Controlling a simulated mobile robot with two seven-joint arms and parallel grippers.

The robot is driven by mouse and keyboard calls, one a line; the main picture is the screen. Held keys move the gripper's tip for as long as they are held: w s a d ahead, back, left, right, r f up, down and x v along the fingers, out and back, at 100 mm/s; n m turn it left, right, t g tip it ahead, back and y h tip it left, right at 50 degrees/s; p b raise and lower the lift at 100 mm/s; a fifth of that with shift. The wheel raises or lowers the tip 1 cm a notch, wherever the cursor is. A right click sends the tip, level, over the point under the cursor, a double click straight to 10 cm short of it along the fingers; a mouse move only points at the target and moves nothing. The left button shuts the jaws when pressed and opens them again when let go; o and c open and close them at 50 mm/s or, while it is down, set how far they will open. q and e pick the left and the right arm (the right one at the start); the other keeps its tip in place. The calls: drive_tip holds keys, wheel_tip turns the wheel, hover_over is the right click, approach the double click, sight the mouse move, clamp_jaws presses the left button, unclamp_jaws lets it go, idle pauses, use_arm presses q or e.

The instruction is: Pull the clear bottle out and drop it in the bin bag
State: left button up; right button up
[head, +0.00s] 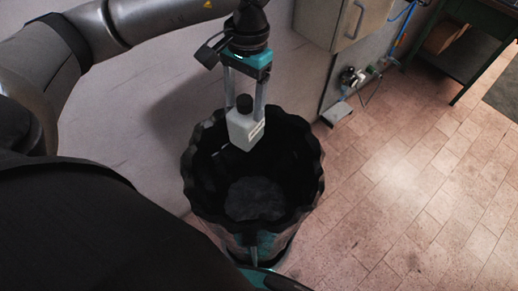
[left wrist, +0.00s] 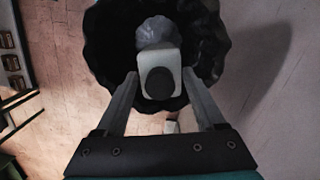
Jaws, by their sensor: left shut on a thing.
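My left gripper (head: 246,106) points down and is shut on a pale, whitish bottle (head: 245,131) with a black cap (head: 244,103). The fingers hold it near the cap, and the bottle hangs slightly tilted over the mouth of the black bin bag (head: 193,187). In the left wrist view the gripper (left wrist: 161,78) has a finger on each side of the bottle (left wrist: 173,58), with the cap (left wrist: 159,84) facing the camera. The bag's open mouth (left wrist: 105,55) lies beyond it. My right gripper is not in view.
A greyish, crumpled patch (head: 255,198) shows deep inside the bag; I cannot tell what it is. A wall cabinet (head: 343,22) and small fittings (head: 350,78) are behind right. A green bench (head: 462,45) stands far right. The tiled floor (head: 420,190) on the right is clear.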

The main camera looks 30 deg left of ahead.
use_arm(q)
drive_tip(key=shift+f, duration=0.5)
drive_tip(key=shift+f+b, duration=0.9)
drive_tip(key=shift+f, duration=1.3)
